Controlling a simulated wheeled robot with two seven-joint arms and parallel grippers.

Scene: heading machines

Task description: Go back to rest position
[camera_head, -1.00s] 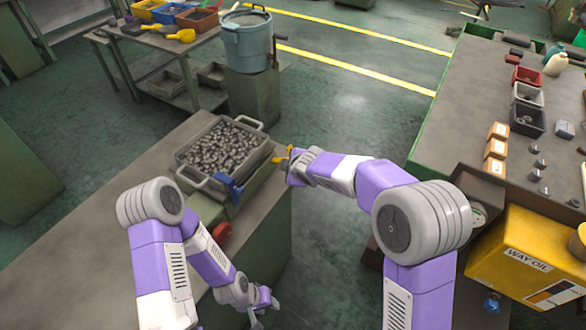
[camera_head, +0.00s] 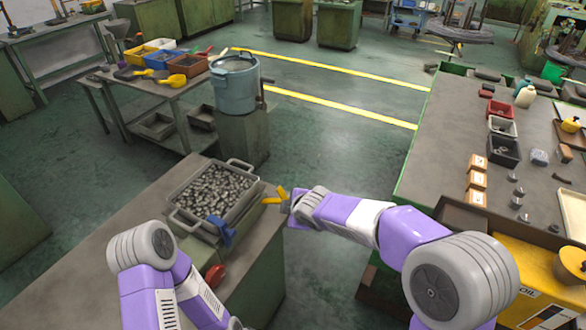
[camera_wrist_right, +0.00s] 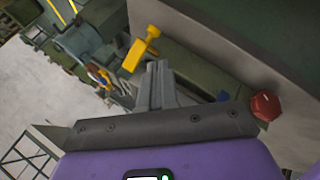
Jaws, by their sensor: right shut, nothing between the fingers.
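My right arm reaches in from the right in the head view. Its gripper (camera_head: 293,208) is beside the bench with the grey parts bin (camera_head: 178,215), near a yellow handle (camera_head: 275,196). In the right wrist view my right gripper (camera_wrist_right: 158,80) has its fingers together and holds nothing. The yellow handle (camera_wrist_right: 141,48) shows just beyond the fingertips, and I cannot tell whether they touch it. My left arm is at the bottom left in the head view. Its gripper is below the picture edge.
A red knob (camera_head: 214,276) and a blue lever (camera_head: 223,232) sit at the bin's near side. A blue-grey bucket (camera_head: 235,88) stands behind. Green floor (camera_head: 335,150) is clear between the benches.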

